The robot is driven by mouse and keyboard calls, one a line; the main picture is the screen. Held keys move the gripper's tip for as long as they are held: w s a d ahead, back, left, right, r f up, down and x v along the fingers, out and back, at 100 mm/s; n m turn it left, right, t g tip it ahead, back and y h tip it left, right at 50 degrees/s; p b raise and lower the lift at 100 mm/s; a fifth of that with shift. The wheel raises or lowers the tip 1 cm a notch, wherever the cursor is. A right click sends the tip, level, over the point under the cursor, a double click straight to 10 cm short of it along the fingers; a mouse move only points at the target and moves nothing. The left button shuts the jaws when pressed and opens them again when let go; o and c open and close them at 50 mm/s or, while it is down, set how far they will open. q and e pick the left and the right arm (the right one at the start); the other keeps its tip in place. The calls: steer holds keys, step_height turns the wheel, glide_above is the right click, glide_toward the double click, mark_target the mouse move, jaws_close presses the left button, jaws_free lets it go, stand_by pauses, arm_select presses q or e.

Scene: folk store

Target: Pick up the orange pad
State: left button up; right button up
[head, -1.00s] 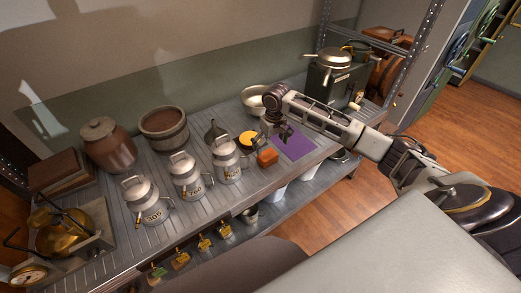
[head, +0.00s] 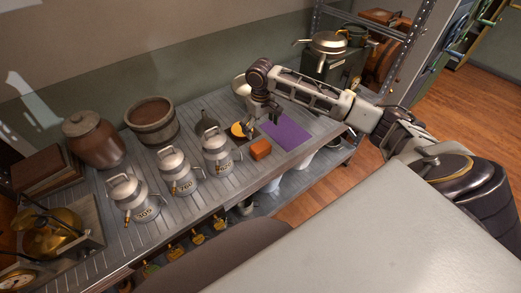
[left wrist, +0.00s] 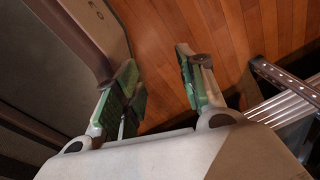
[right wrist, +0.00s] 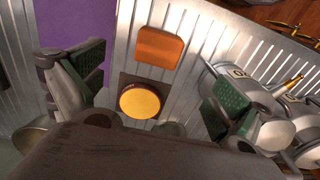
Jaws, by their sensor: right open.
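The orange pad (head: 261,149) is a small rounded block lying flat on the ribbed metal bench, left of a purple mat (head: 286,133). It also shows in the right wrist view (right wrist: 160,47), beyond the fingers and touched by neither. My right gripper (head: 262,114) is open and empty, above the bench and behind the pad in the head view. In the right wrist view its spread fingers (right wrist: 155,88) frame a yellow round disc (right wrist: 140,100) on a dark square. My left gripper (left wrist: 153,78) is open and empty over the floor, away from the bench.
Metal milk cans (head: 216,151) stand close left of the pad. A dark funnel (head: 207,126) and a pale bowl (head: 241,88) are behind. A wooden tub (head: 152,121) and a brown jar (head: 93,140) stand farther left. The purple mat is bare.

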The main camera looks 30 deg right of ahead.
mark_target(261, 146)
step_height(261, 146, down, 7)
steer(key=shift+r, duration=0.2)
steer(key=shift+f+b, duration=0.3)
steer(key=shift+f, duration=0.15)
arm_select(q)
steer(key=shift+w+a+f, duration=0.15)
steer(key=shift+w+f, duration=0.05)
steer(key=shift+w, duration=0.55)
